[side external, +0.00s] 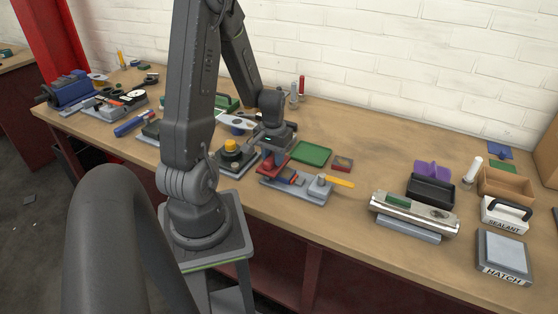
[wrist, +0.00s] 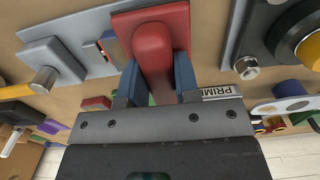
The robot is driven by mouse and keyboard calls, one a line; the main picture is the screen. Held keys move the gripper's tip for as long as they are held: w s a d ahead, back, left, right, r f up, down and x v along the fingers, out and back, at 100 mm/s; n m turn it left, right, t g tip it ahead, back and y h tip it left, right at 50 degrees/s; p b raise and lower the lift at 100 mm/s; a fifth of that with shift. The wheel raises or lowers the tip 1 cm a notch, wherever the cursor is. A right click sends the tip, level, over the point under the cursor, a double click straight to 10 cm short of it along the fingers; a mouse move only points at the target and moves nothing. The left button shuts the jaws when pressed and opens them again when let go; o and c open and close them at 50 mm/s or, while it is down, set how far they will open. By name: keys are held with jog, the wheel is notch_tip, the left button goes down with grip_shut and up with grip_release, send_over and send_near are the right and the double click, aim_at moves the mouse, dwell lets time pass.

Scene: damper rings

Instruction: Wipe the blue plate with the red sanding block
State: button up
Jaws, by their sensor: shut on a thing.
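The red sanding block (wrist: 178,22) has a rounded red handle, and my gripper (wrist: 158,80) is shut on that handle with its two blue fingers. In the side view my gripper (side external: 274,148) points down and the red block (side external: 272,168) is under it, at the left end of a grey clamp fixture (side external: 311,194). A small blue piece (side external: 288,175), which may be the blue plate, lies on this fixture just right of the block. In the wrist view the blue piece (wrist: 108,37) is partly hidden by the block. I cannot tell whether the block touches it.
A yellow-handled clamp (side external: 338,181) stands at the fixture's right. A yellow-topped knob (side external: 231,146) stands close on the left. A green mat (side external: 312,153) and a small red box (side external: 342,164) lie behind. A metal cylinder (side external: 414,213) is farther right.

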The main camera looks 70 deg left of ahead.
aim_at(273, 154)
jog(key=shift+r, duration=3.65)
jog(key=shift+w+a, duration=0.1)
jog(key=shift+w, duration=0.3)
jog(key=w+d, duration=0.2)
jog(key=w, duration=1.1)
jog(key=w+d, duration=0.3)
jog(key=w, duration=0.9)
jog(key=w+d+f, duration=0.4)
jog(key=d, duration=0.1)
jog(key=w+d+f, duration=0.2)
jog(key=shift+w+d+f, duration=0.35)
jog(key=shift+d+f, duration=0.05)
jog(key=shift+w+d+f, duration=0.1)
jog(key=shift+d, duration=0.05)
jog(key=shift+f, duration=2)
